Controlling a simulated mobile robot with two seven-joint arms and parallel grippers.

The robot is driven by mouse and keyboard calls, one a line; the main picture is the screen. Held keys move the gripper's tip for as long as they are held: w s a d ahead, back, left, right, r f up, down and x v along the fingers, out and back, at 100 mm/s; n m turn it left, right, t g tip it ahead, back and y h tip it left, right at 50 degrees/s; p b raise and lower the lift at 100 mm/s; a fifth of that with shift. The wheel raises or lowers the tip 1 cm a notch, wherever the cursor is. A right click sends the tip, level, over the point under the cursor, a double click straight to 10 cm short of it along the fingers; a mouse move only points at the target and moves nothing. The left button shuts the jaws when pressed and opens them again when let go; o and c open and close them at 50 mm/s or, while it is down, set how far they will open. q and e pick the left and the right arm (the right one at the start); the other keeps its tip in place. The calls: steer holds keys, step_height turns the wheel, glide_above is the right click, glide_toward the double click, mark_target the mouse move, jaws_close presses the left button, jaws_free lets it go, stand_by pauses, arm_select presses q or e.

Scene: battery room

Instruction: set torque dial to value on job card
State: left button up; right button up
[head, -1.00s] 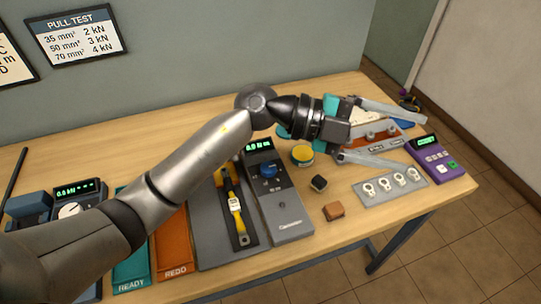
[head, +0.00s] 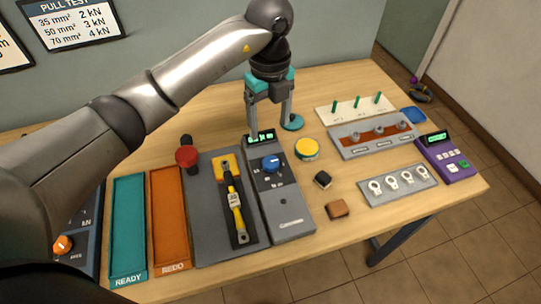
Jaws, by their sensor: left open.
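A grey tester (head: 290,205) lies on the bench with a blue dial (head: 271,163) near its far end. A green-lit display (head: 261,137) sits behind the dial, its digits too small to read surely. My left gripper (head: 269,124) points down with its two fingers apart and empty. In the picture it is just above the display, beyond the blue dial; whether it touches anything is unclear. A yellow and black torque wrench (head: 235,205) lies in a grey cradle left of the tester. No job card is clearly identifiable. My right gripper is not in view.
Teal READY (head: 128,230) and orange REDO (head: 170,220) trays lie left. A yellow-topped tin (head: 307,149), black block (head: 323,180) and brown block (head: 338,209) lie right. A lug plate (head: 398,186) and purple meter (head: 448,158) are farther right.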

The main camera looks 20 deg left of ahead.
mark_target(270, 161)
arm_select(q)
step_height(270, 161, down, 12)
steer(key=shift+f+b, duration=0.25)
steer(key=shift+b, duration=0.25)
jaws_close()
stand_by(0.5)
